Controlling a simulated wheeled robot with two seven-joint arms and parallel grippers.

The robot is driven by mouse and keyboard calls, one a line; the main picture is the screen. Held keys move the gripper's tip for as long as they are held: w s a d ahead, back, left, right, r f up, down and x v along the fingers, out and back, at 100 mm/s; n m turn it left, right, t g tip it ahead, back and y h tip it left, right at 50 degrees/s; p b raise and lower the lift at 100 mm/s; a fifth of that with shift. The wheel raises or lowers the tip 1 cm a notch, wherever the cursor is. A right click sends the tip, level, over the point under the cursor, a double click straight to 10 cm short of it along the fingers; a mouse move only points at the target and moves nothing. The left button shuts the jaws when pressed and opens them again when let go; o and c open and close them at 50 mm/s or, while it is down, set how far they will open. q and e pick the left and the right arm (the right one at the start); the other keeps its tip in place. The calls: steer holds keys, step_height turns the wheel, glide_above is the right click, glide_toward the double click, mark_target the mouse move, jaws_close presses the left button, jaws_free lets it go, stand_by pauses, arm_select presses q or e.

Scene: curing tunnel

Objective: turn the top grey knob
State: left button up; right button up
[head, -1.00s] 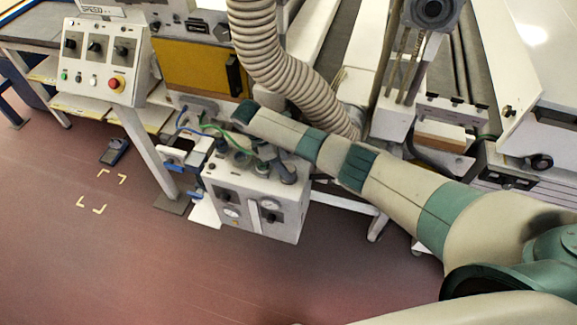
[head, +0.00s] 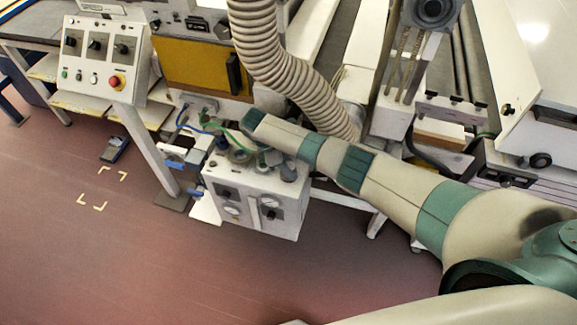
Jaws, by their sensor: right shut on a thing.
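A white box-shaped unit (head: 250,212) stands low in the middle of the head view, with round gauges and dark knobs on its front. Grey round fittings (head: 288,172) and hoses sit on its top. My right arm comes in from the right, and its wrist end is over the back of the unit's top. My right gripper (head: 262,152) is mostly hidden under the wrist, at the unit's top. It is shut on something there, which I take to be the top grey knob. The knob itself I cannot make out clearly. My left gripper is out of view.
A thick ribbed duct (head: 270,60) hangs down just behind my right wrist. A sloped control panel (head: 103,55) with a red button stands at the left. Blue-ended parts (head: 175,162) stick out left of the unit. The floor in front is clear.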

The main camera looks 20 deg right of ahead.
steer(key=shift+m, duration=0.4)
steer(key=m+g+b, duration=0.1)
steer(key=m, duration=0.3)
steer(key=shift+g+y, duration=0.4)
steer(key=shift+m+g+y+b, duration=0.4)
steer(key=shift+m+b, duration=0.25)
steer(key=shift+m, duration=0.85)
steer(key=shift+w, duration=0.1)
steer(key=o, duration=1)
steer(key=shift+o, duration=0.2)
steer(key=shift+r, duration=0.15)
steer(key=b+v, duration=0.2)
steer(key=v, duration=0.5)
steer(key=shift+r, duration=0.15)
